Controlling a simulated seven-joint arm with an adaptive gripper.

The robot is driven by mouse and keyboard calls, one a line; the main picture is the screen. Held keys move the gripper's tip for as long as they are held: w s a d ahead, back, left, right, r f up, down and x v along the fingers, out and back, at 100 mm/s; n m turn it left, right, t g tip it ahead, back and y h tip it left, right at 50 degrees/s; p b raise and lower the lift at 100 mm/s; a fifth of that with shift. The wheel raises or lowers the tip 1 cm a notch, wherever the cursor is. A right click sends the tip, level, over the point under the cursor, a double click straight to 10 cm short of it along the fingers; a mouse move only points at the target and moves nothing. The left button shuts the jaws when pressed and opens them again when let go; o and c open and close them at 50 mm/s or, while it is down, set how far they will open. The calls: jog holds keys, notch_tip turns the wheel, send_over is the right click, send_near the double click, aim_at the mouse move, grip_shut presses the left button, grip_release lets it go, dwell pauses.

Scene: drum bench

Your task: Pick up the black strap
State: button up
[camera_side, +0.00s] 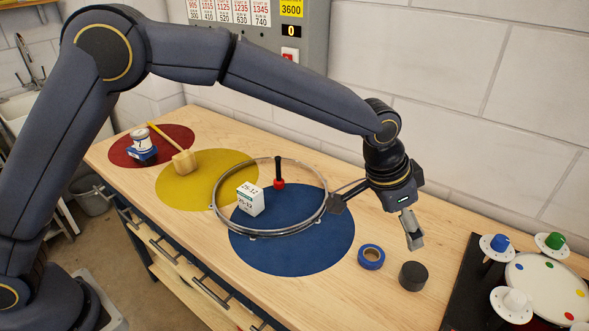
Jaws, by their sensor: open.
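I cannot clearly make out a strap. A short black round piece (413,276) lies on the bench at the right, and I cannot tell whether it is a coiled strap. My gripper (376,219) is open and empty, with its fingers spread wide. It hangs above the bench, up and to the left of the black piece in the picture and apart from it. Its left finger appears close to the right rim of a metal hoop (326,187); I cannot tell whether they touch.
The hoop lies partly on a blue disc (290,258), around a white box (250,200) and a red-and-black tool (279,180). A blue tape roll (371,257) sits beside the black piece. A mallet (184,161) lies on a yellow disc (190,198). A black board (467,292) stands far right.

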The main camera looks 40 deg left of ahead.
aim_at(413, 272)
jog(key=x, duration=1.7)
jog(key=shift+s+d, duration=0.25)
jog(key=shift+s, duration=0.1)
jog(key=c, duration=1.2)
